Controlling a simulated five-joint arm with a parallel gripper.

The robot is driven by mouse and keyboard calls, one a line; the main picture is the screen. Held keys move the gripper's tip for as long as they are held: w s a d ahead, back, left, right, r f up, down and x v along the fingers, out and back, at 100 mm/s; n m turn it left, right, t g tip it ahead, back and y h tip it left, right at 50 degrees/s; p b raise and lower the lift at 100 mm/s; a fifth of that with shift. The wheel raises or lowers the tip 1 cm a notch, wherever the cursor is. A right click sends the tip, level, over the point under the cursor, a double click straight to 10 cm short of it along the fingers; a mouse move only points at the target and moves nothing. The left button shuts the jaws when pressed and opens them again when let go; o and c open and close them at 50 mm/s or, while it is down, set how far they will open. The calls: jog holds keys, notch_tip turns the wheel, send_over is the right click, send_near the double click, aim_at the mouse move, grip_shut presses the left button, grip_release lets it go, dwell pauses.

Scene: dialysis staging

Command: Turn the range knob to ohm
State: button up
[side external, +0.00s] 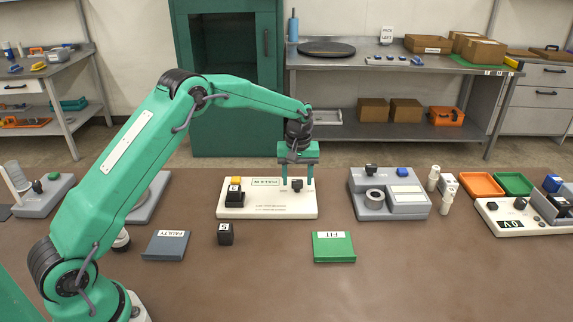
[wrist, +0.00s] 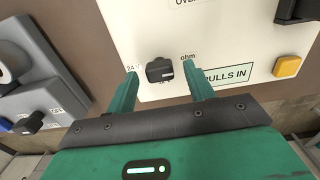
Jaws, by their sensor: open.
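The range knob (side external: 297,185) is a small black knob on the right part of a white tester panel (side external: 268,210). In the wrist view the knob (wrist: 160,71) lies roughly crosswise, with the "ohm" label (wrist: 188,57) to its upper right and a "24" label (wrist: 132,68) to its left. Another label below it is partly hidden. My gripper (side external: 298,181) is open, pointing down over the panel, with one finger on each side of the knob. In the wrist view a gap shows between the knob and both fingers. Contact is not visible.
The panel also bears a yellow button (side external: 236,180) and a black block (side external: 234,196) at its left. A loose black block (side external: 225,233), a grey "FAULTY" plate (side external: 166,245) and a green "FIT" plate (side external: 333,247) lie in front. A grey device (side external: 390,197) stands to the right.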

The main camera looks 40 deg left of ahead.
aim_at(297, 181)
jog(key=shift+r, duration=3.6)
jog(key=shift+s+d+r, duration=0.1)
jog(key=shift+s+r, duration=0.15)
jog(key=shift+r, duration=0.25)
jog(key=s+d+r+m+t, duration=0.3)
jog(key=s+r+m, duration=0.2)
jog(key=s+r, duration=1.05)
jog(key=s+f+m+t, duration=0.1)
jog(key=s+f+m, duration=0.1)
jog(key=s, duration=0.8)
jog(key=s+d+f+m+t, duration=0.1)
jog(key=s+f+m, duration=0.1)
jog(key=s, duration=0.8)
jog(key=shift+s+t, duration=0.15)
jog(key=shift+t, duration=0.15)
